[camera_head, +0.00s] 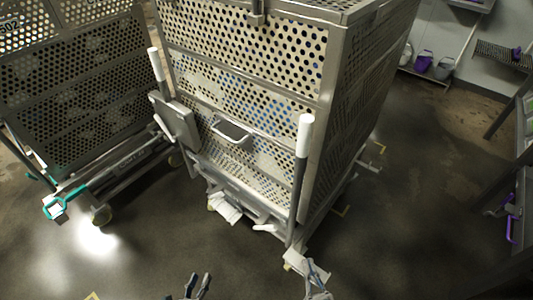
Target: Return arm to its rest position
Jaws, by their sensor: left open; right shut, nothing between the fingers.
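My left gripper (198,279) shows at the bottom edge, left of centre. Its two dark fingers stand apart with nothing between them. My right gripper (314,268) is at the bottom edge, right of centre. It is shut and empty, and appears close to the lower front corner of the large perforated metal cart (250,70). I cannot tell whether it touches the cart. Most of both arms is out of view below.
The cart has white-topped upright handles (304,135) and a tray-like bracket (231,134). A second perforated cart (85,90) stands at the left, with a teal latch (56,207). Buckets (424,61) sit on a shelf at the back right. The dark floor (410,215) at right is clear.

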